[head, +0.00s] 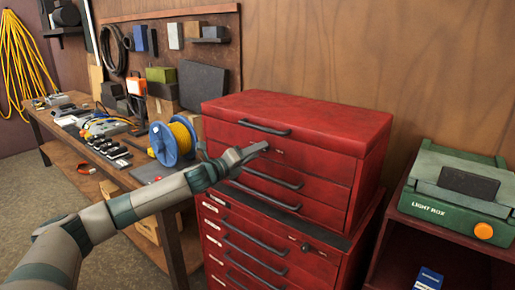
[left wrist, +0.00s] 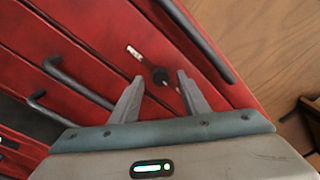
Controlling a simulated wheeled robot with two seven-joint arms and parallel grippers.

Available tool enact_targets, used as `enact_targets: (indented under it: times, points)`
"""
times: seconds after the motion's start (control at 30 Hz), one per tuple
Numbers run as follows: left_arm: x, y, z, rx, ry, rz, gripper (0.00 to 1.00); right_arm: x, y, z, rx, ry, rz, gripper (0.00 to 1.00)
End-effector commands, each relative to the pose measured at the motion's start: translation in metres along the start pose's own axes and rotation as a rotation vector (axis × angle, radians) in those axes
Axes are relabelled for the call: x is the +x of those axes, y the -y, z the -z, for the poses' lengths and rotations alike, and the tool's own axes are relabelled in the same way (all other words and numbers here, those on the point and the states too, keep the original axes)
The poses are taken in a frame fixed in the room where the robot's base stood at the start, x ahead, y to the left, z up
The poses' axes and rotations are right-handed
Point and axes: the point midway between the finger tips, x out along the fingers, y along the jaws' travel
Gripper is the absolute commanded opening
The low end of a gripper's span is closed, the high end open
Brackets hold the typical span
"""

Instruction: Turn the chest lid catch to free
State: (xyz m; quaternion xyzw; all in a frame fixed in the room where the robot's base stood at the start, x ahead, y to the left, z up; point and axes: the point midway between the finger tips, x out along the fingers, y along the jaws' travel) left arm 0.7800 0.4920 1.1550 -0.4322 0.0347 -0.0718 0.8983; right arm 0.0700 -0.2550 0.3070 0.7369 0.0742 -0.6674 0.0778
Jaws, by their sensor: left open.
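The red tool chest (head: 338,166) stands upright with its lid (head: 300,118) down. My left gripper (head: 256,150) is at the front of its upper part, just below the lid handle. My left gripper (left wrist: 158,84) is open there, one finger on each side of the catch, and appears empty. Whether a finger touches the catch I cannot tell. In the head view the gripper hides the catch. My right gripper is not in view.
A wooden bench (head: 75,142) with a blue cable reel (head: 172,146) stands at left. Dark drawer handles (head: 272,177) jut from the chest front. A green light box (head: 458,198) sits on a red shelf unit at right. The wooden wall is close behind.

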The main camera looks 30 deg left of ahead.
Motion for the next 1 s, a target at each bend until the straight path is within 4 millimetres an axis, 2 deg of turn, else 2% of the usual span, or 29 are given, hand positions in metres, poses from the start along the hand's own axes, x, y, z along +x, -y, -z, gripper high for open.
enact_targets:
  times: [0.17, 0.47, 0.5, 0.67, 1.0]
  points:
    - [0.0099, 0.001, -0.0002, 0.001, 0.0, 0.0, 0.42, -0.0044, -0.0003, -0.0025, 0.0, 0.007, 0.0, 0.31]
    - [0.0112, 0.0003, 0.0007, 0.001, -0.001, 0.0, 0.42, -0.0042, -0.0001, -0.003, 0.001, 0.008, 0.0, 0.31]
    - [0.0112, 0.0003, 0.0007, 0.001, -0.001, 0.0, 0.39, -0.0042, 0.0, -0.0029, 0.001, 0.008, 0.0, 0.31]
    - [0.0111, 0.0003, 0.0006, 0.001, -0.001, 0.0, 0.01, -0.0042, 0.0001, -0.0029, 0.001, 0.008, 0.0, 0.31]
    - [0.0111, 0.0001, 0.0007, -0.02, 0.0, 0.002, 0.01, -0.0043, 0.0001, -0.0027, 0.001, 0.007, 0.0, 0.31]
